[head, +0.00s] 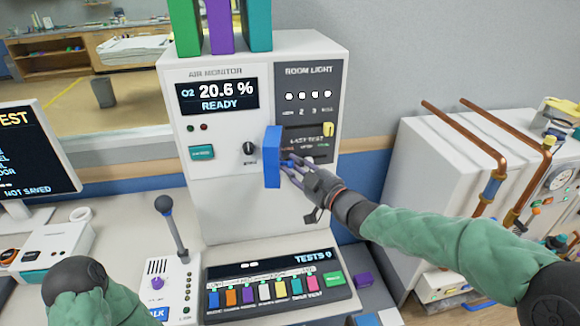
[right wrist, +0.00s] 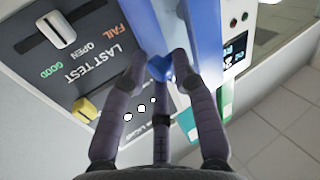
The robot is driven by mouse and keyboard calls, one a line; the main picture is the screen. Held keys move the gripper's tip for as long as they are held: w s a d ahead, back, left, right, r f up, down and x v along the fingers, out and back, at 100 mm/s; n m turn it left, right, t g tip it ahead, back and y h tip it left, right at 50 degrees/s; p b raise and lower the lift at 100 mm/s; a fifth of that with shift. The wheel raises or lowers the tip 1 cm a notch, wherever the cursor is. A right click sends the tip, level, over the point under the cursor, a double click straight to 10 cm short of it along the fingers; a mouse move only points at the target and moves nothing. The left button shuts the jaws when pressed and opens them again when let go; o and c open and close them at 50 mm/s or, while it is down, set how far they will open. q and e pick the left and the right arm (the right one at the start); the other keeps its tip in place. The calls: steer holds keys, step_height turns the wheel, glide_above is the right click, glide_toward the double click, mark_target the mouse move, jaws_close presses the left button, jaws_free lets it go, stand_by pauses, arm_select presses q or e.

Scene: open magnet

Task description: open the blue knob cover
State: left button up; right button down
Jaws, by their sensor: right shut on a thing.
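The blue cover (head: 272,157) stands out from the front of the air monitor, to the right of a black knob (head: 249,148) that is in plain view. My right gripper (head: 290,166) is at the cover's right side, with its fingers shut on the cover's small blue knob. In the right wrist view, the fingers of my right gripper (right wrist: 158,78) close around the blue knob (right wrist: 159,67), and the blue cover (right wrist: 200,65) runs behind them. The cover's hinge is hard to make out. My left gripper is out of view.
The air monitor (head: 185,105) is a white cabinet with colored binders (head: 222,25) on top. A lever (head: 172,225) and a test-button panel (head: 275,285) stand below it. White equipment with copper pipes (head: 448,130) is at the right, and a screen (head: 35,150) is at the left.

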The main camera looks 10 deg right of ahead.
steer(key=shift+w+d+r+n+g+y+p, duration=0.15)
steer(key=shift+w+d+n+g+y+p, duration=0.55)
steer(key=shift+p, duration=0.6)
steer(key=shift+w+d+r+n+g+y+p, duration=0.2)
steer(key=shift+d+n+g+y+p, duration=0.3)
steer(key=shift+y+p, duration=0.6)
steer(key=shift+w+d+r+n+g+y+p, duration=0.1)
steer(key=shift+w+d+n+g+y+p, duration=0.5)
steer(key=shift+p, duration=0.85)
steer(key=shift+d, duration=0.1)
steer(key=c, duration=1.2)
jaws_free()
steer(key=shift+o, duration=0.7)
steer(key=shift+w, duration=0.15)
steer(key=shift+a+f, duration=0.15)
steer(key=shift+a, duration=0.25)
steer(key=shift+d+f, duration=0.1)
steer(key=shift+d, duration=0.1)
